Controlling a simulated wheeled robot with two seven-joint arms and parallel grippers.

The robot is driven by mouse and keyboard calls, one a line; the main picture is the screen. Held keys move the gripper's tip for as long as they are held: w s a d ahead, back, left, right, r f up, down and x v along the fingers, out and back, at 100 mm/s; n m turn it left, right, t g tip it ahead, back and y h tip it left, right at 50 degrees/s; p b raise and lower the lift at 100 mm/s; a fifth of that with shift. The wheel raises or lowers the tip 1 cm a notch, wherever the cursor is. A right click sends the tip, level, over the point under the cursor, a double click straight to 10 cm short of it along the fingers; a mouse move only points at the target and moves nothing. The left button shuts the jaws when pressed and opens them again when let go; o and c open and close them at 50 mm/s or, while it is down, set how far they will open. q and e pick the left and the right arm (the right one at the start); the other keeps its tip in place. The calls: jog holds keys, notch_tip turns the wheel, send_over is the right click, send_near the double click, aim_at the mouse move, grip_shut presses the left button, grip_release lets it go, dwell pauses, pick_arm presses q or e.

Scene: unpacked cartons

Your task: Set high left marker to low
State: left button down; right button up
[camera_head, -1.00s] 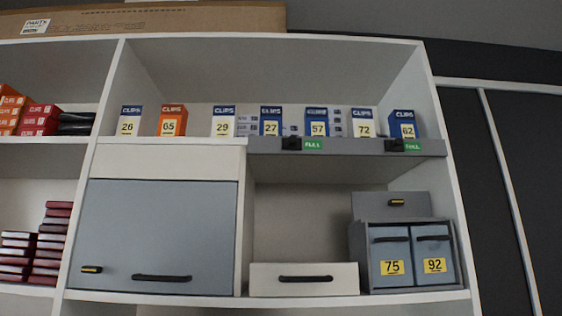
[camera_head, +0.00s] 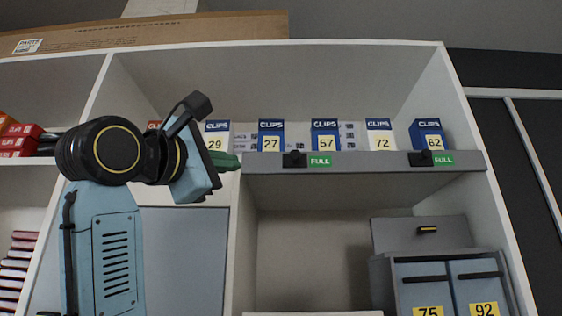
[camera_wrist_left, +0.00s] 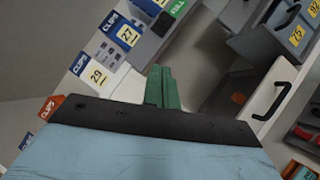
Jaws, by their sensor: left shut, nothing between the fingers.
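The high left marker (camera_head: 294,160) is a black slider block on the front edge of the grey upper shelf. A green label reading FULL (camera_head: 320,161) shows beside it. In the left wrist view the black block (camera_wrist_left: 162,23) and part of the green label (camera_wrist_left: 177,7) show at the top. My left gripper (camera_head: 230,161) has its green fingers shut and empty, left of the marker and apart from it, near the shelf's left end. The shut fingers also show in the left wrist view (camera_wrist_left: 162,90). My right gripper is not in view.
A second black slider (camera_head: 421,158) with a FULL label sits farther right on the same edge. Numbered CLIPS boxes (camera_head: 271,136) stand behind the edge. Below are an open bay and a grey drawer unit (camera_head: 420,236). A blue-grey door (camera_head: 178,250) is lower left.

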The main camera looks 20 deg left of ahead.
pick_arm(q)
jog(key=p, duration=0.5)
send_near(293, 161)
jog(key=w+a, duration=0.2)
jog(key=d, duration=0.1)
jog(key=w+d+r+p, duration=0.1)
jog(key=w+d+p, duration=0.1)
jog(key=shift+w+r, duration=0.1)
jog(key=shift+r, duration=0.2)
